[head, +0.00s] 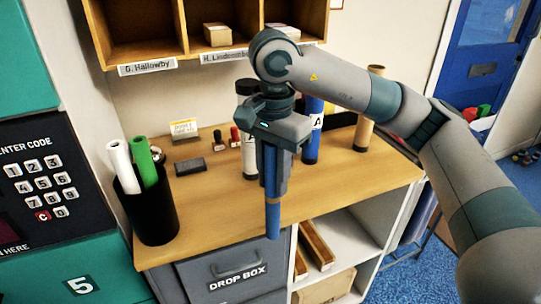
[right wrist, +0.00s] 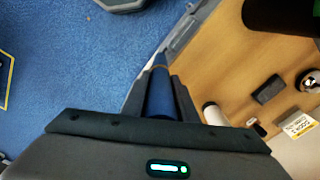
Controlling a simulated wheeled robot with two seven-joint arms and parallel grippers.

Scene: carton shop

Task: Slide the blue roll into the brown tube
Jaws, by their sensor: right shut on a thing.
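My right gripper (head: 273,186) is shut on the blue roll (head: 272,218) and holds it upright, in front of the counter's front edge and above the drop box. The lower end of the roll sticks out below the fingers. In the right wrist view the blue roll (right wrist: 159,92) lies between the two fingers. The brown tube (head: 364,122) stands upright on the counter at the back right, behind my right arm and well apart from the roll. Its top looks dark; I cannot tell if it is open. My left gripper is not in view.
A white tube (head: 249,160) and a blue tube (head: 312,143), both marked A, stand on the wooden counter (head: 340,180). A black bin (head: 150,212) at the left holds white and green rolls. Cubbyholes (head: 150,30) hang above.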

